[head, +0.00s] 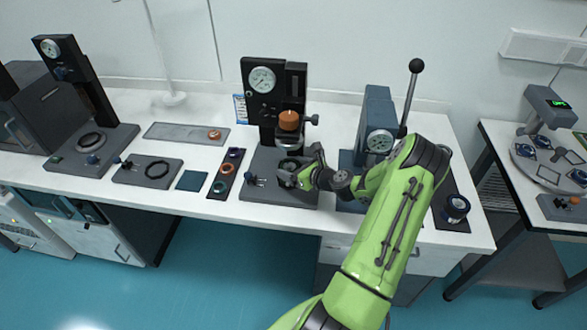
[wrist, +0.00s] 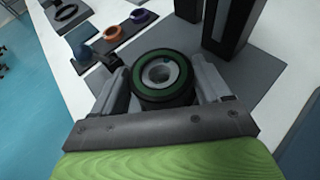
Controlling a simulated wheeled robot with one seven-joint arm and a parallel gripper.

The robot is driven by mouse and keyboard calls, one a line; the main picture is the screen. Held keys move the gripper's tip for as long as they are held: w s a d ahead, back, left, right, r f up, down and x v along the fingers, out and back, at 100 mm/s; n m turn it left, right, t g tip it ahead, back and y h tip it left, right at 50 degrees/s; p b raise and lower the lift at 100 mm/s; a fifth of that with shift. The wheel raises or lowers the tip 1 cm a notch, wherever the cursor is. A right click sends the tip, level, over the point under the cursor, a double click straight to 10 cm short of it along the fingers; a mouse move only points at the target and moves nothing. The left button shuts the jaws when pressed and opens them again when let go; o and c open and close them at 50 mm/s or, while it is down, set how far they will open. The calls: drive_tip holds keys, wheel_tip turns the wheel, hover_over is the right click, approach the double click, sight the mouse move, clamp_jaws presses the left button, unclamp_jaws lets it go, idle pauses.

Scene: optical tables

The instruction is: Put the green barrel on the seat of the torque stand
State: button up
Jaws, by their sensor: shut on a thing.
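In the wrist view, the green barrel (wrist: 141,91) is a dark round piece with a green ring on top and a pale hollow centre. My gripper (wrist: 162,78) is shut around its sides, and the barrel looks upright. In the head view, my gripper (head: 297,174) is low over the grey base of the middle dial stand (head: 262,103), and mostly hides the barrel. I cannot tell if the barrel touches the base. Another dial stand (head: 75,68) with a dark ring on its base (head: 118,141) is at the far left. I cannot tell which is the torque stand.
An orange-topped piece (head: 289,120) sits in the middle stand. A blue-grey lever press (head: 376,112) stands close right of my gripper. A dark strip with coloured rings (head: 227,172) lies left. A plate with a black ring (head: 151,170) lies further left.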

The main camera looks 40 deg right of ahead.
drive_tip(key=shift+r, duration=0.1)
drive_tip(key=shift+f, duration=0.2)
drive_tip(key=o, duration=1.4)
drive_tip(key=shift+o, duration=0.2)
drive_tip(key=shift+r, duration=0.15)
drive_tip(key=v, duration=1.2)
drive_tip(key=w+a+r+n+g+y, duration=0.1)
drive_tip(key=a+r+n+g, duration=0.35)
drive_tip(key=a+n, duration=0.65)
drive_tip(key=w+a+r+n+g+y, duration=0.1)
drive_tip(key=a+r+n+g, duration=0.3)
drive_tip(key=a+n, duration=0.65)
drive_tip(key=s+a+r+n+h, duration=0.1)
drive_tip(key=s+a+r+n, duration=0.4)
drive_tip(key=s+n, duration=0.2)
drive_tip(key=s+a+r+n+h, duration=0.1)
drive_tip(key=s+a+r+n, duration=0.4)
drive_tip(key=s+n, duration=0.2)
drive_tip(key=shift+s+r+t+p, duration=0.2)
drive_tip(key=shift+s+t+p, duration=0.15)
drive_tip(key=shift+s, duration=0.5)
